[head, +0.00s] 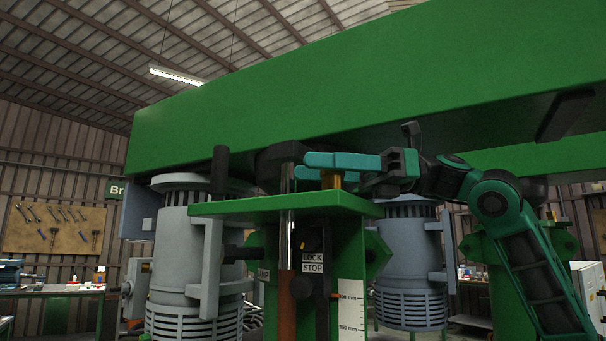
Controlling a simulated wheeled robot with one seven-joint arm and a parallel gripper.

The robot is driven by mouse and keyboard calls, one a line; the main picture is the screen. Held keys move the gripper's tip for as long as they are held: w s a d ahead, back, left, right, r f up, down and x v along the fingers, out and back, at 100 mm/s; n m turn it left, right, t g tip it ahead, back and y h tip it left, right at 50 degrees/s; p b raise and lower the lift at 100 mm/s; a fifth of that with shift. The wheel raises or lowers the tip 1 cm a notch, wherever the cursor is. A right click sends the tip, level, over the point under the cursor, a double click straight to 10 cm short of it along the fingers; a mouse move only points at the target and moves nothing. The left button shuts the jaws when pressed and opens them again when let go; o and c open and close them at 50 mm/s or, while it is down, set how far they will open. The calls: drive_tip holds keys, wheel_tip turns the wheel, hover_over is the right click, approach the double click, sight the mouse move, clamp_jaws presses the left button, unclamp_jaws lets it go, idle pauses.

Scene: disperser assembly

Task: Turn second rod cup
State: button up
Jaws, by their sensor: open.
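My gripper (305,167) reaches in from the right with its teal fingers pointing left, just above the green bracket plate (240,207). Its fingers are apart and nothing is seen held between them. A small brass-coloured cup-like part (326,181) stands on the plate, partly hidden behind the fingers. A shiny vertical rod (287,205) passes close by the fingertips on the left. A dark round part (280,154) sits behind the fingertips under the big beam. I cannot tell which part is the second rod cup, or whether the fingers touch the brass part.
A large green beam (330,90) runs closely overhead. Grey finned motor housings stand on the left (185,260) and behind on the right (408,260). A dark lever with a LOCK/STOP label (313,263) and a white scale (350,310) are below the plate.

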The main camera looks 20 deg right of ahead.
drive_tip(key=shift+w+a, duration=0.15)
drive_tip(key=shift+a, duration=0.7)
drive_tip(key=c, duration=1)
drive_tip(key=shift+c, duration=0.2)
